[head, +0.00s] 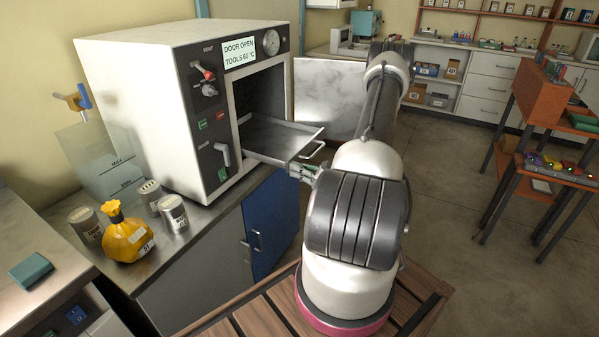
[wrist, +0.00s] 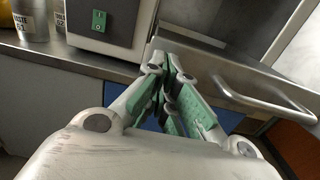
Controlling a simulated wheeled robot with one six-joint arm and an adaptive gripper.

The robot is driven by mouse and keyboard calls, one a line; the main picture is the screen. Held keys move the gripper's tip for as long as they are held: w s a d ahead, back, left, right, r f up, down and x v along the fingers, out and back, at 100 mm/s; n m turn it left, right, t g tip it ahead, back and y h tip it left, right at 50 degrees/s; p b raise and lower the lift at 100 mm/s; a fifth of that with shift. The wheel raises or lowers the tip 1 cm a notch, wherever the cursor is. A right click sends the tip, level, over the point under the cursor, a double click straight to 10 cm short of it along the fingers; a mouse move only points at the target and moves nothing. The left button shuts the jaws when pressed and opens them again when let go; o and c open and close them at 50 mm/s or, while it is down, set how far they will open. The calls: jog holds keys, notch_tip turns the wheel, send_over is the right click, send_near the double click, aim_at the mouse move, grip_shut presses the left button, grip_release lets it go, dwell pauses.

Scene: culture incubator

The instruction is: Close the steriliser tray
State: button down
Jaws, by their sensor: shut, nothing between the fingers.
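The steriliser (head: 190,100) stands on the metal counter with its door swung open to the right. Its display reads "DOOR OPEN" and "TOOLS 60 °C". The metal steriliser tray (head: 280,136) is pulled out of the chamber and looks empty; its front handle (head: 313,150) faces my arm. My gripper (head: 297,170) is just below and in front of the tray's front edge. In the wrist view my gripper (wrist: 172,72) has its green-padded fingers shut and empty, left of the tray handle (wrist: 262,95). I cannot tell whether the fingers touch the tray.
The open door (head: 332,97) stands behind my arm. Several canisters (head: 173,212) and a yellow bottle (head: 127,233) stand on the counter at left. A blue cabinet door (head: 268,222) is below the tray.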

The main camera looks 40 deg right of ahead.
aim_at(257, 158)
jog(key=x, duration=1.7)
